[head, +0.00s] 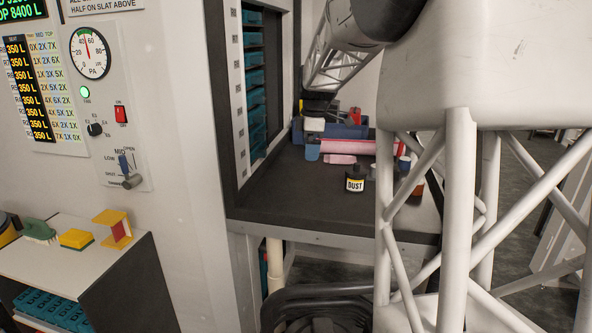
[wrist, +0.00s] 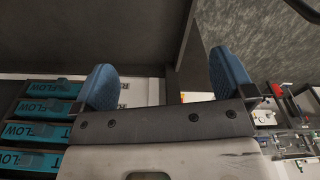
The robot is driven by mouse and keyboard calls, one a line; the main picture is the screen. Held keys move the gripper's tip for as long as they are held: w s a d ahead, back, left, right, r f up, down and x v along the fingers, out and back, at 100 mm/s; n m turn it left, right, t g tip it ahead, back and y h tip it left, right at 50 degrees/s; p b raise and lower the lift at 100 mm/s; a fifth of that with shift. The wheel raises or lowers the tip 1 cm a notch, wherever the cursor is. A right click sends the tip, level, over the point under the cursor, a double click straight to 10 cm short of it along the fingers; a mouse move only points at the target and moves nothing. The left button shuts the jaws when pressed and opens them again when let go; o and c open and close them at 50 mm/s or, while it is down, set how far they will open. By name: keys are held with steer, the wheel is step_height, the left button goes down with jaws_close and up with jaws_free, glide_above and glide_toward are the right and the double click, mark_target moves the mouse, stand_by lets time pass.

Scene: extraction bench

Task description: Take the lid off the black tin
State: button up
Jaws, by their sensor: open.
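A small black tin (head: 355,179) with a pale label reading "DUST" stands upright on the dark bench top in the head view. Its top is dark and narrower, and I cannot make out the lid's seam. My gripper shows in the wrist view (wrist: 165,82) with its two blue padded fingers wide apart and nothing between them. In the head view my arm's far end is toward the back of the bench, behind and left of the tin, and its fingers are not clear. The tin is not visible in the wrist view.
Blue bins (head: 345,130) and a pink-red roll (head: 347,147) lie behind the tin. A brown bottle (head: 416,190) is partly hidden by my arm at right. A rack of teal boxes (head: 255,95) stands left. The bench top (head: 290,190) left of the tin is clear.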

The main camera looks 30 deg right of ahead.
steer(key=w+d+f+n, duration=0.2)
steer(key=d, duration=0.5)
steer(key=w+d+f+n, duration=0.1)
steer(key=w+d, duration=0.2)
steer(key=d, duration=0.4)
steer(key=n+y, duration=0.1)
steer(key=n, duration=0.2)
glide_above(357, 164)
steer(key=d, duration=0.1)
steer(key=f, duration=0.4)
steer(key=shift+w+d, duration=0.15)
steer(key=shift+w, duration=0.1)
steer(key=shift+f, duration=0.15)
steer(key=shift+a+f, duration=0.25)
steer(key=shift+f, duration=0.95)
steer(key=shift+f, duration=0.1)
steer(key=shift+s+a+f, duration=0.1)
steer(key=shift+a+f, duration=0.05)
steer(key=shift+f, duration=1.1)
steer(key=shift+a+f, duration=0.15)
steer(key=shift+f, duration=1.05)
steer(key=shift+c, duration=0.5)
